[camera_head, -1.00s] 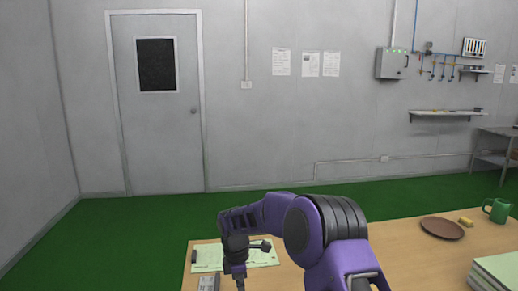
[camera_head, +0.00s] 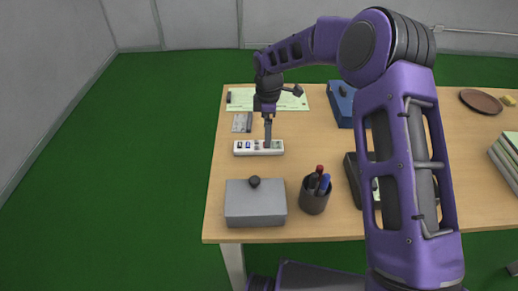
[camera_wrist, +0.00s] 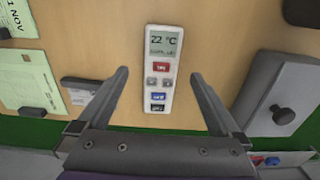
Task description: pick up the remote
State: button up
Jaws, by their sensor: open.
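The remote (camera_head: 242,148) is a slim white bar lying flat on the wooden table, partly covered by my gripper (camera_head: 268,144) in the head view. In the wrist view the remote (camera_wrist: 162,68) lies lengthwise up the picture. It has a grey display reading 22 °C, with red, grey, blue and dark buttons below. My gripper (camera_wrist: 160,76) is open, with one finger on each side of the remote in the picture. Nothing is held. The height of the fingertips above the table is hard to judge.
A grey box with a dark knob (camera_head: 254,209) and a pen cup (camera_head: 313,200) stand near the front edge. A small grey item (camera_head: 242,122) and a pale green sheet (camera_head: 290,101) lie beyond the remote. A blue object (camera_head: 341,108) stands right. The table's left edge is close.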

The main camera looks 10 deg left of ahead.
aim_at(259, 148)
jog(key=f, duration=0.3)
jog(key=f+b, duration=0.1)
jog(key=f, duration=0.1)
jog(key=shift+s+f, duration=0.1)
jog(key=shift+s, duration=0.15)
jog(key=shift+a, duration=0.1)
jog(key=c, duration=1.6)
